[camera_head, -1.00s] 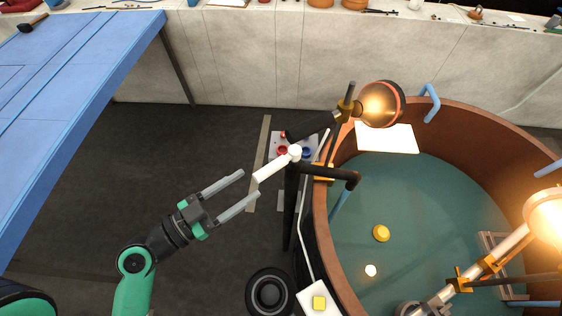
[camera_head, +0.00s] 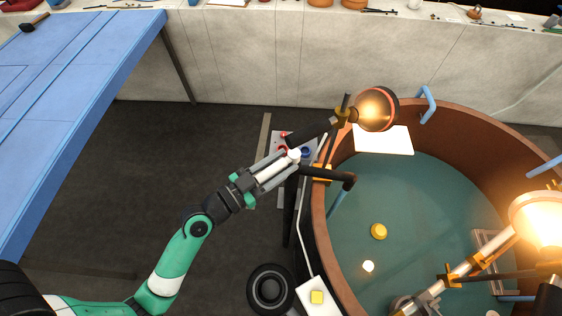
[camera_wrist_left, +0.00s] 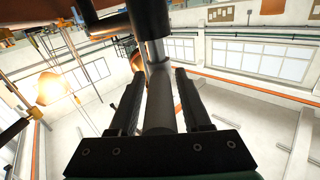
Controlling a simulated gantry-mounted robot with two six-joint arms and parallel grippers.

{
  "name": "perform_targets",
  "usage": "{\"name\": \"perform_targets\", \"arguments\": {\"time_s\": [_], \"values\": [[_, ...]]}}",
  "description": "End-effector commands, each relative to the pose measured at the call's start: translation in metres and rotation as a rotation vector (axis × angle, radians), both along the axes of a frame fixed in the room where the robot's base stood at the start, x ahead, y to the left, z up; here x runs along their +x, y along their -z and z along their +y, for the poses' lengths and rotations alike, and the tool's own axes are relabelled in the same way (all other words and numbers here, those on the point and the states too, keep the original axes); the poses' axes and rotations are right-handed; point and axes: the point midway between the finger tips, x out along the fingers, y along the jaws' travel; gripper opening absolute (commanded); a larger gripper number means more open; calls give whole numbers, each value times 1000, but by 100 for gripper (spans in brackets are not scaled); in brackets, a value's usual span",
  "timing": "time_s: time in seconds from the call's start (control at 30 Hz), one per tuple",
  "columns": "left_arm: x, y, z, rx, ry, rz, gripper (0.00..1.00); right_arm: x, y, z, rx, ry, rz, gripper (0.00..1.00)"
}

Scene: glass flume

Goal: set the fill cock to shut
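The fill cock's white lever (camera_head: 267,172) slants down-left from a white hub (camera_head: 294,155) on a dark pipe by the round tank. My left gripper (camera_head: 282,166) lies along the lever with one finger on each side. In the left wrist view the lever (camera_wrist_left: 160,100) runs between the two fingers (camera_wrist_left: 158,95). Narrow gaps show beside it, so the fingers look open around it and not closed on it. A red mark (camera_head: 283,149) and a blue mark (camera_head: 306,152) are on the pale plate behind the hub. My right gripper is not in view.
The brown-rimmed round tank (camera_head: 320,228) with a green floor fills the right. A blue table (camera_head: 80,80) stands at left. Dark floor (camera_head: 120,190) between them is clear.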

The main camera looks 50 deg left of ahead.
Motion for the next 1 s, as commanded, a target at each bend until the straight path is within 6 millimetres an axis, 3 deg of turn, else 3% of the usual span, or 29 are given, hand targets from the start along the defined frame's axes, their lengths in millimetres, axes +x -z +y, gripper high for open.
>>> {"name": "perform_targets", "arguments": {"time_s": [0.03, 0.23, 0.27, 1.0], "values": [[0, 0, 0, 0, 0, 0, 37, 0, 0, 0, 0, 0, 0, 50], [0, 0, 0, 0, 0, 0, 1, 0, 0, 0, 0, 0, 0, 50], [0, 0, 0, 0, 0, 0, 0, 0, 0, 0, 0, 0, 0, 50], [0, 0, 0, 1, 0, 1, 0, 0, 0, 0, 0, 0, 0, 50]]}}
